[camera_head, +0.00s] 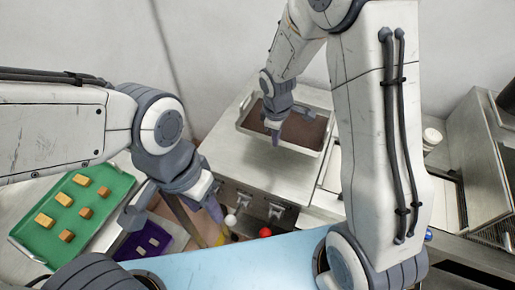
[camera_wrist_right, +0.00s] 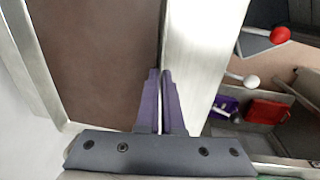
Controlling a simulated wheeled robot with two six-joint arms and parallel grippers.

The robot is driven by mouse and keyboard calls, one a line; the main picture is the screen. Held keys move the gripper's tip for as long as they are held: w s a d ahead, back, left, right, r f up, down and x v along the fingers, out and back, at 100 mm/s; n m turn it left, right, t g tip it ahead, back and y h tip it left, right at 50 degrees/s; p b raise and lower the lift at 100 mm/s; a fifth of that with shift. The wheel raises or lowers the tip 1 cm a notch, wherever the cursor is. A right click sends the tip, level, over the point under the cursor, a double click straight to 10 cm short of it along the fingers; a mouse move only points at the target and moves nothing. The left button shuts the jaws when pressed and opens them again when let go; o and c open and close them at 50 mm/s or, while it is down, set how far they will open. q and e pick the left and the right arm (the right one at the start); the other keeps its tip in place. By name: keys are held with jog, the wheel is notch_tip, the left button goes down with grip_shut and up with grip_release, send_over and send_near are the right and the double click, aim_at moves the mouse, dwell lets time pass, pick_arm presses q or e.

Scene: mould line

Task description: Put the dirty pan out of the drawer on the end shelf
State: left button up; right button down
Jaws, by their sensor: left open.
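The dirty pan (camera_head: 308,132), a metal tray with a brown inside, is on or just above the pale metal top at the back middle; I cannot tell if it touches. My right gripper (camera_head: 275,134) is at its near rim. In the right wrist view the brown pan floor (camera_wrist_right: 95,50) is at left, and the purple fingers of my right gripper (camera_wrist_right: 160,100) are close together at the pan's edge, apparently pinching the rim. My left gripper (camera_head: 212,208) is open and empty, left of the metal top's front. I cannot make out the drawer.
A green tray (camera_head: 110,207) with several yellow and brown blocks lies at left, beside a purple tray (camera_head: 168,247). A red knob (camera_head: 265,232) and a white knob (camera_head: 230,220) stand near the front. The metal top (camera_head: 255,165) is bare before the pan.

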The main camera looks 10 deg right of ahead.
send_over(256, 162)
jog(key=f, duration=0.3)
jog(key=shift+s+a+f+p, duration=0.15)
jog(key=shift+a+f+p, duration=0.05)
jog(key=shift+f+p, duration=0.15)
notch_tip(256, 162, down, 4)
jog(key=shift+f, duration=0.2)
jog(key=c, duration=1.1)
grip_release()
jog(key=shift+s, duration=0.1)
jog(key=shift+r, duration=0.15)
